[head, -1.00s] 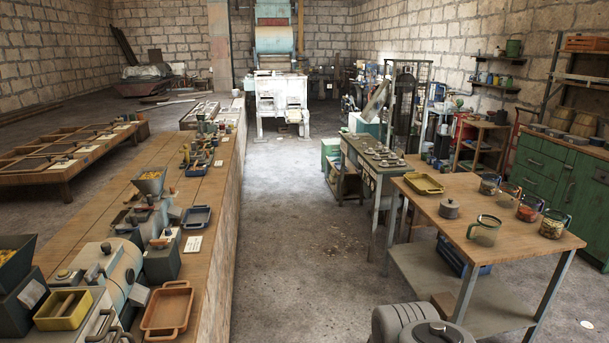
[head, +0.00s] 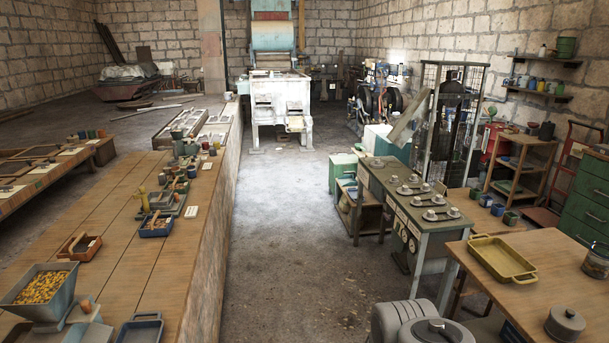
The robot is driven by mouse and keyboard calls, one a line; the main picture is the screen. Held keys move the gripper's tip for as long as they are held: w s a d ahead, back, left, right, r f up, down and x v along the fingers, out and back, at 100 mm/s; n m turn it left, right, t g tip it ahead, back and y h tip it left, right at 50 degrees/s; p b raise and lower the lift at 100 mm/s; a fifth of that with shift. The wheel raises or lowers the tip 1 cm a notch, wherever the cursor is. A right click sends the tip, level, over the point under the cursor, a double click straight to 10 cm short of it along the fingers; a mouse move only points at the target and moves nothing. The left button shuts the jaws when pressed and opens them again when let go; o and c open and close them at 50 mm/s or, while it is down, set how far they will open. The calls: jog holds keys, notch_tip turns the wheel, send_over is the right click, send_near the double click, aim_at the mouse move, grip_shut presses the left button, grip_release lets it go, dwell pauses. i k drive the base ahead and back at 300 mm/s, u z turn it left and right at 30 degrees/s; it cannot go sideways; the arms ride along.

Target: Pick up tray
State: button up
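A yellow rectangular tray (head: 501,259) with a handle at its end lies on the wooden table (head: 545,243) at the right; it looks empty. A dark blue-grey tray (head: 140,330) sits on the long bench at the bottom left, cut off by the frame edge. A smaller orange-brown tray (head: 79,247) and a blue tray (head: 156,226) holding small pieces stand farther along that bench. My gripper is not in view; only a grey rounded part of my arm shows at the bottom.
The long wooden bench (head: 110,205) runs along the left. A grey pot (head: 565,323) and a glass jar (head: 597,262) stand near the yellow tray. A green workbench (head: 412,205) stands beyond the table. The concrete floor aisle (head: 285,240) is clear.

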aim_at(352, 192)
jog(key=i, duration=7.6)
jog(key=z, duration=1.85)
